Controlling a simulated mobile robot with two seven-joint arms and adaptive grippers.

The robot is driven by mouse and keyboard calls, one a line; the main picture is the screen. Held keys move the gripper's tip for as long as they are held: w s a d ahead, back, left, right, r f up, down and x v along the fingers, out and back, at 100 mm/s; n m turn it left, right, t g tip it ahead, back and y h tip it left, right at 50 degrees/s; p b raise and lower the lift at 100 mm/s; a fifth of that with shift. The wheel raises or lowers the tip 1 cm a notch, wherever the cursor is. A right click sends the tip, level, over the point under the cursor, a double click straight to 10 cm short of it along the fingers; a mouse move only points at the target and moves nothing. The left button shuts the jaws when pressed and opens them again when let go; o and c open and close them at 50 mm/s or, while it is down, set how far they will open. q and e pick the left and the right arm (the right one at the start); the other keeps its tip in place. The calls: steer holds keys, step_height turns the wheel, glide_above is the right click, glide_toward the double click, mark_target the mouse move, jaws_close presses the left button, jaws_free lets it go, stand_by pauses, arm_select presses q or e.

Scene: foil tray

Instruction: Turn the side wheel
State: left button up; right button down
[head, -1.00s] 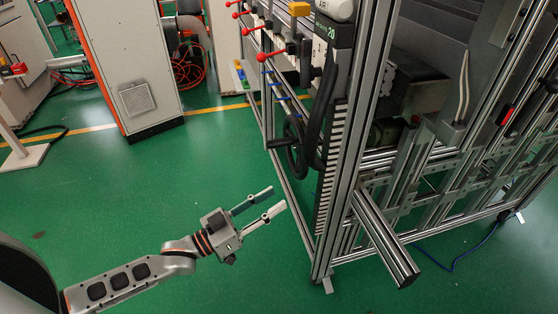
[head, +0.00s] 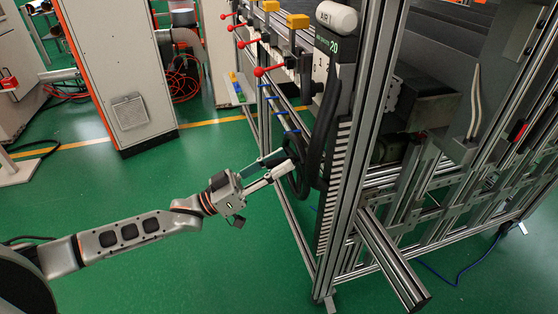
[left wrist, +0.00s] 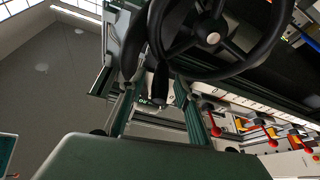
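The side wheel (head: 297,188) is a black handwheel on the left side of the metal frame machine, seen nearly edge-on in the head view. In the left wrist view the wheel (left wrist: 237,67) fills the top, with its spokes and hub. A dark handle (left wrist: 160,84) hangs from its rim. My left gripper (head: 286,161) is at the wheel's near left side, fingers pointing at it. In the left wrist view its two fingers (left wrist: 157,100) are spread apart, with the handle showing between them. Whether they touch it I cannot tell. My right gripper is not in view.
The machine's frame post (head: 362,110) stands just right of the wheel, and a profile bar (head: 390,260) juts out below. Red-knobbed levers (head: 262,71) line the frame above. A grey cabinet (head: 118,65) stands behind left. The green floor around my left arm is clear.

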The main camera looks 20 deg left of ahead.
arm_select(q)
steer(key=shift+w+d, duration=0.15)
steer(key=shift+d, duration=0.05)
jaws_close()
steer(key=shift+m, duration=0.3)
